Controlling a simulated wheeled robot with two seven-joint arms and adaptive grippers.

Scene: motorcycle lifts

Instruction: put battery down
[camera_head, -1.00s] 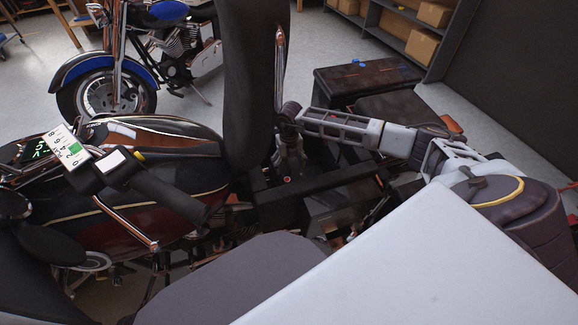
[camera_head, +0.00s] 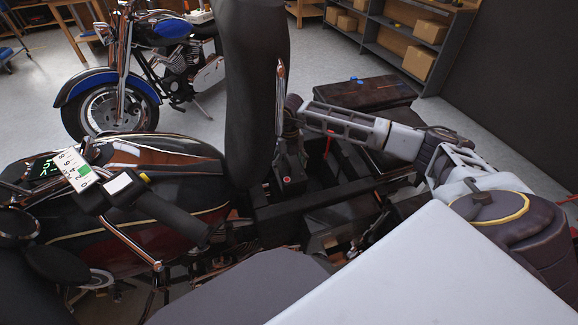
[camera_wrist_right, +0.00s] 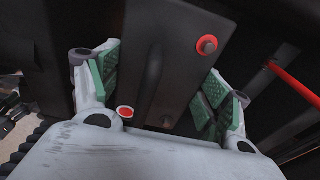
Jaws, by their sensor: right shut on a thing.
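The battery (camera_wrist_right: 165,60) is a dark box with a red-ringed terminal on its top. In the right wrist view it sits between the green finger pads of my right gripper (camera_wrist_right: 160,85), which is shut on it. In the head view the battery (camera_head: 290,183) shows as a dark block with a red spot, below my right gripper (camera_head: 292,135). It is at the open frame of the near motorcycle (camera_head: 130,190), beside the raised black seat. I cannot tell whether its underside touches the frame. My left gripper is not in view.
The raised seat (camera_head: 255,90) stands tall just left of my right gripper. A red rod or cable (camera_wrist_right: 295,85) shows at the right of the wrist view. A blue motorcycle (camera_head: 165,60) stands behind, with shelves of boxes (camera_head: 420,58) at the back right.

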